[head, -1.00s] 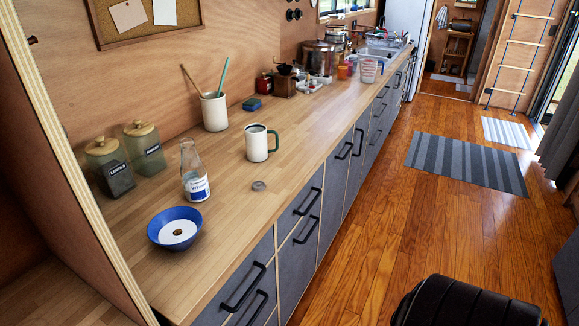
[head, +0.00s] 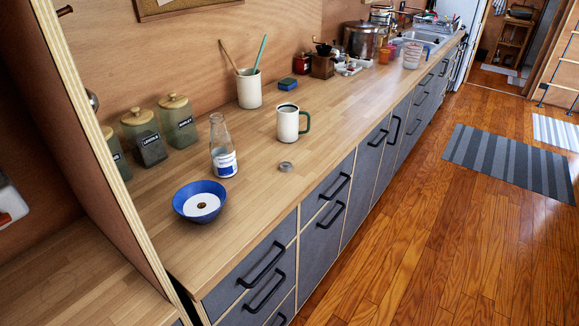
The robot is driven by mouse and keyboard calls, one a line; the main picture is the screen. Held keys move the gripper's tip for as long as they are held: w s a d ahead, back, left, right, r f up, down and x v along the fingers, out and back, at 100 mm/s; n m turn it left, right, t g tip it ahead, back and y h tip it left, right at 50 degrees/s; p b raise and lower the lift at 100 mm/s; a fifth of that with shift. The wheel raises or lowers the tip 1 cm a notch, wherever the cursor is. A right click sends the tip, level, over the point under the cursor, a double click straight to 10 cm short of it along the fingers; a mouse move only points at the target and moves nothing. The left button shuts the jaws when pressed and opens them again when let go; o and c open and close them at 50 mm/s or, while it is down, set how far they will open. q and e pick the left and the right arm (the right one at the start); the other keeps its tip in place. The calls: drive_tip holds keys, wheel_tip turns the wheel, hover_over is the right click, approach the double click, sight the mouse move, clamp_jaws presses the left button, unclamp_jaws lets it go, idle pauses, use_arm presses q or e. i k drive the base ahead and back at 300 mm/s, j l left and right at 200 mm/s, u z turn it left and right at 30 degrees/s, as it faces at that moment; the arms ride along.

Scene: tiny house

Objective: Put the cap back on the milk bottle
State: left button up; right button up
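The milk bottle (head: 222,148) is clear glass with a white and blue label. It stands upright and open-topped on the wooden counter, behind the blue bowl. A small round grey cap (head: 286,167) lies flat on the counter to the right of the bottle, near the front edge, apart from it. Neither of my grippers shows in the head view.
A blue bowl (head: 200,203) with a white inside stands near the counter's front left. A white mug (head: 289,123) with a green handle is behind the cap. Glass jars (head: 177,124) and a utensil crock (head: 249,88) stand along the wall. The wooden floor (head: 400,240) in front is clear.

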sight(222, 151)
drive_tip(key=i+l+u, duration=0.15)
drive_tip(key=l, duration=0.2)
drive_tip(key=i+l+u, duration=0.1)
drive_tip(key=l, duration=0.25)
drive_tip(key=i+l+u, duration=0.15)
drive_tip(key=l, duration=0.25)
drive_tip(key=i+l+u, duration=0.1)
drive_tip(key=i+l, duration=0.15)
drive_tip(key=l, duration=0.15)
drive_tip(key=i+l+u, duration=0.15)
drive_tip(key=l, duration=0.2)
drive_tip(key=k, duration=0.05)
